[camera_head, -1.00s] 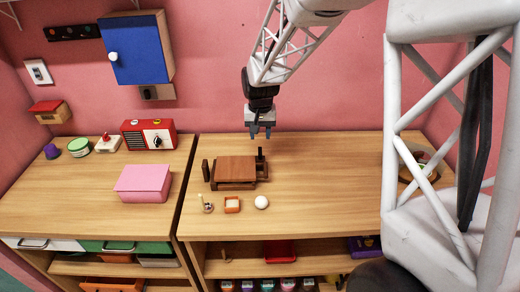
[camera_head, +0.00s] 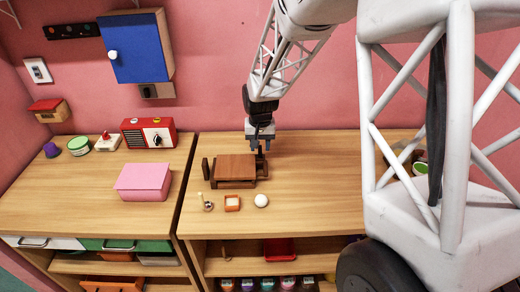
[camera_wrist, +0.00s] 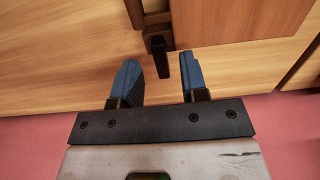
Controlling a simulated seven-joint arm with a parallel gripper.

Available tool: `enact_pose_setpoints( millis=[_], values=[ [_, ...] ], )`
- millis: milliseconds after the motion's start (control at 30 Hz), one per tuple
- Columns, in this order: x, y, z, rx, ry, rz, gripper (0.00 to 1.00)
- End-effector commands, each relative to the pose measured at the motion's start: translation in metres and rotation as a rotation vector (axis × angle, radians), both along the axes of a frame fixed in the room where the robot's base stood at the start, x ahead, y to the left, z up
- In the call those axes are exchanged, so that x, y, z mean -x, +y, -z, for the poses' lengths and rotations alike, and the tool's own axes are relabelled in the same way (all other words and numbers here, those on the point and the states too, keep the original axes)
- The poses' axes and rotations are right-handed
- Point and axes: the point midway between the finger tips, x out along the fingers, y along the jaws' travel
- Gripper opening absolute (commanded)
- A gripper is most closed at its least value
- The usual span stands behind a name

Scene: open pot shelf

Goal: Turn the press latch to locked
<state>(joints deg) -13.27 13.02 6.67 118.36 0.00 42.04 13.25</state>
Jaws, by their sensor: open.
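The wooden press (camera_head: 235,167) lies on the right-hand worktop, with a brown top board and dark upright posts. Its dark latch (camera_wrist: 160,58) shows in the wrist view as a small block with a narrow lever on it, pointing toward my gripper. My gripper (camera_head: 259,148) is at the back right of the press, just above the latch. In the head view the fingers partly hide the latch.
A pink box (camera_head: 143,182) is on the left worktop. The pink wall (camera_head: 215,90) is close behind.

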Motion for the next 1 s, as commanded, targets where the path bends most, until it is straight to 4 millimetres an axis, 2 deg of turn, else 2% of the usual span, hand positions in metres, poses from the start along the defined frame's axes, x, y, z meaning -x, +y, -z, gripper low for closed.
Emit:
enact_pose_setpoints(
  millis=[233,600,867,1000],
  values=[
    [0.0,0.0,0.019,0.0,0.0,0.0,0.4],
    [0.0,0.0,0.021,0.0,-0.001,0.0,0.4],
    [0.0,0.0,0.021,0.0,-0.001,0.0,0.01],
    [0.0,0.0,0.021,0.0,-0.001,-0.001,0.0]
  ],
)
